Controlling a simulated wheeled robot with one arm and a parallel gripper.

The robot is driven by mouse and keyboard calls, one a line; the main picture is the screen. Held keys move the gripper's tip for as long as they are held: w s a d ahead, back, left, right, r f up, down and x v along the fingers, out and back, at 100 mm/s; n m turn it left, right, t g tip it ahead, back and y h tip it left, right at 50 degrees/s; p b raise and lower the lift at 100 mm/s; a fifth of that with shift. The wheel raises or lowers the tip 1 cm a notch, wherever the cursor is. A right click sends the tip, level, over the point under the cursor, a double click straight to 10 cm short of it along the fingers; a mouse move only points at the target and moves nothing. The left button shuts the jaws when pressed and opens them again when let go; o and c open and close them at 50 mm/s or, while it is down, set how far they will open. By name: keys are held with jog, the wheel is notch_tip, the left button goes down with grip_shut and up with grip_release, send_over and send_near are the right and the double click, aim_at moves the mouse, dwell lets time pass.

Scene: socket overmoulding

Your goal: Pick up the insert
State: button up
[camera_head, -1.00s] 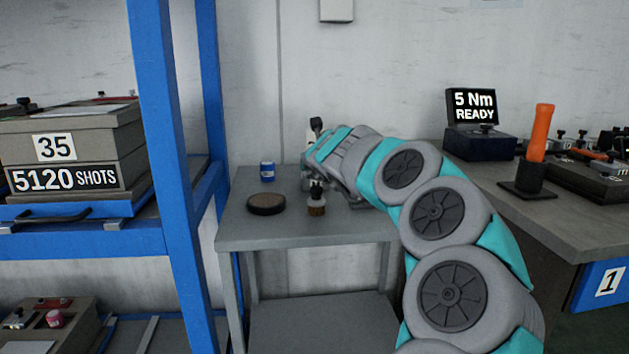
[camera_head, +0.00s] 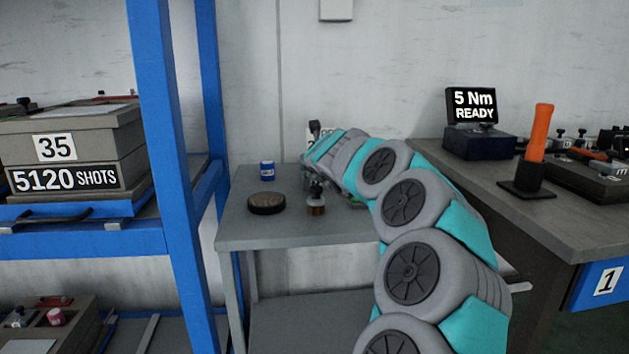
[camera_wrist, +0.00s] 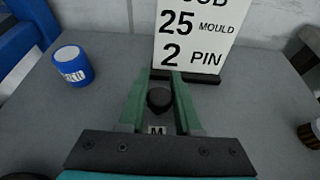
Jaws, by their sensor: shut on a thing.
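The thing I take for the insert is a dark piece with a rounded black knob (camera_wrist: 159,99), seen in the wrist view between the green fingers, with a small "M" label just below it. My gripper (camera_wrist: 160,82) is shut on it, low over the grey table. Its underside is hidden, so I cannot tell whether it touches the table. In the head view the end of my arm is over the back of the small table, and the insert cannot be made out there.
A white sign (camera_wrist: 192,32) reading "25 MOULD 2 PIN" stands just beyond the fingertips. A blue can (camera_wrist: 73,65) is to the left. A dark round disc (camera_head: 266,204) and a brown-tipped brush (camera_head: 316,206) are on the small table (camera_head: 300,236). A blue rack (camera_head: 168,140) stands left.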

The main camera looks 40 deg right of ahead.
grip_shut()
dwell(0.8)
